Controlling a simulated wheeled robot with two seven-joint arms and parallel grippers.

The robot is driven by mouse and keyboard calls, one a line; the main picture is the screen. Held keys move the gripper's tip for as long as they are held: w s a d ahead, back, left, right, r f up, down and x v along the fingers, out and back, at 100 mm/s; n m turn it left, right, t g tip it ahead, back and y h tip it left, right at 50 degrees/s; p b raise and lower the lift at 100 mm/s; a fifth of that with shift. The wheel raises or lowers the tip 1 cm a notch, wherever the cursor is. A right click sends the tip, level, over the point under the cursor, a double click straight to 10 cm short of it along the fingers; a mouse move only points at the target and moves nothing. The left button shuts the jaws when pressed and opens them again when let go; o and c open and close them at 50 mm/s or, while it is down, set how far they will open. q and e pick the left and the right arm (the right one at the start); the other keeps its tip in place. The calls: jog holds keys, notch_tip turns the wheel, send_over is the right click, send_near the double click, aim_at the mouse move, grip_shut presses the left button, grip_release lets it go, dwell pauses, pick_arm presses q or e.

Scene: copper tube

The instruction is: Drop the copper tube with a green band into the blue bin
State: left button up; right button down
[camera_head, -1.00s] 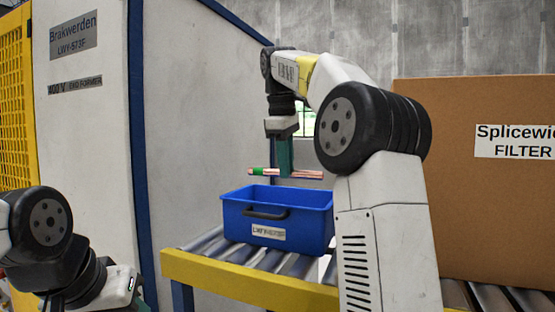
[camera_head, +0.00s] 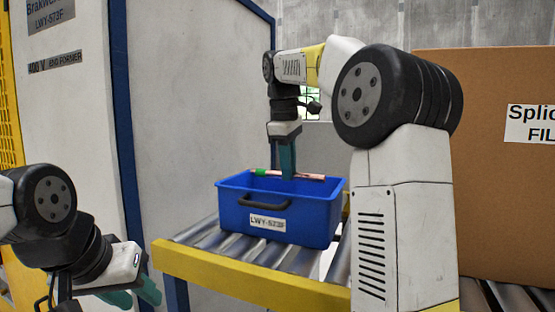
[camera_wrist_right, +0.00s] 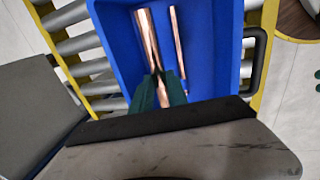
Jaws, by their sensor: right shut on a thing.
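The copper tube with a green band (camera_head: 312,177) is level just above the rim of the blue bin (camera_head: 235,212), its green band towards the left end. My right gripper (camera_head: 288,178) is shut on the tube near its middle. In the right wrist view the tube (camera_wrist_right: 148,38) runs out from between the fingertips (camera_wrist_right: 158,78) over the bin (camera_wrist_right: 222,60); the fingers hide its other part. A thinner copper tube (camera_wrist_right: 178,45) lies inside the bin. My left gripper (camera_head: 135,297) is at the lower left, fingers apart and empty.
The bin stands on a roller conveyor with a yellow side rail (camera_head: 240,284). A large cardboard box (camera_head: 480,170) stands at the right. A pale cabinet with blue edges (camera_head: 190,120) rises behind at the left.

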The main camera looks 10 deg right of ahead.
jog(key=shift+f, duration=0.1)
jog(key=c, duration=1.2)
grip_release()
jog(key=shift+c, duration=0.2)
notch_tip(320, 180, up, 8)
jog(key=s, duration=0.1)
jog(key=shift+s+a+f, duration=0.15)
jog(key=shift+a+f, duration=0.05)
jog(key=shift+a, duration=0.25)
